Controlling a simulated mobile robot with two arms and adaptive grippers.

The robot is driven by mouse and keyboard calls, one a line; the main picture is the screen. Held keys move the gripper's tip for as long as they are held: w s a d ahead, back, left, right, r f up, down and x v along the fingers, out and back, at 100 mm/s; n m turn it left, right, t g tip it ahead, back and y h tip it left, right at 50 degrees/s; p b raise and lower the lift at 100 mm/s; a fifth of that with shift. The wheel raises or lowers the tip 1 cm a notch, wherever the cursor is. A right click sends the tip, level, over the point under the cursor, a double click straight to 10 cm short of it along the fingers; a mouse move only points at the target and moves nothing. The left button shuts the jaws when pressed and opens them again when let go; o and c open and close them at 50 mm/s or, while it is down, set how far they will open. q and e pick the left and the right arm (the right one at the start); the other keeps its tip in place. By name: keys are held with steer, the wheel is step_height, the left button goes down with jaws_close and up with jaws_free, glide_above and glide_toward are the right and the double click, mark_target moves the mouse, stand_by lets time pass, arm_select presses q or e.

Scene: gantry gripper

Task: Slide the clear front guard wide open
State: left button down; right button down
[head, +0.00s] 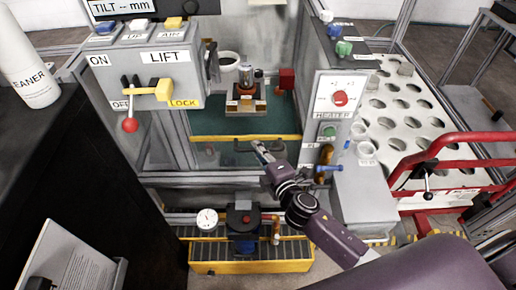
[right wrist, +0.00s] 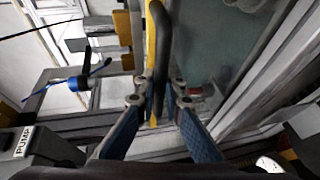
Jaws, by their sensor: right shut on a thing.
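The clear front guard (head: 222,157) is a see-through pane with a yellow top edge (head: 215,137), low across the front of the machine's green-floored bay. A dark bar handle (right wrist: 159,60) runs beside the yellow edge in the right wrist view, where the pane (right wrist: 210,45) lies to the right. My right gripper (head: 262,148) reaches up to the guard's top edge from the lower right. In the wrist view its blue-padded fingers (right wrist: 160,105) stand on either side of the handle and are shut on it. My left gripper is not in view.
Inside the bay stands a small fixture (head: 246,102) on the green floor. A lift panel (head: 150,70) with a red-knobbed lever is at left. The heater panel (head: 340,98) and a blue-handled valve (head: 327,168) stand close right of my arm. A red rail (head: 450,140) is farther right.

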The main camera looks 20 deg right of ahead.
steer(key=c, duration=2)
jaws_free()
steer(key=shift+r, duration=0.1)
steer(key=shift+s, duration=0.1)
steer(key=v, duration=1.2)
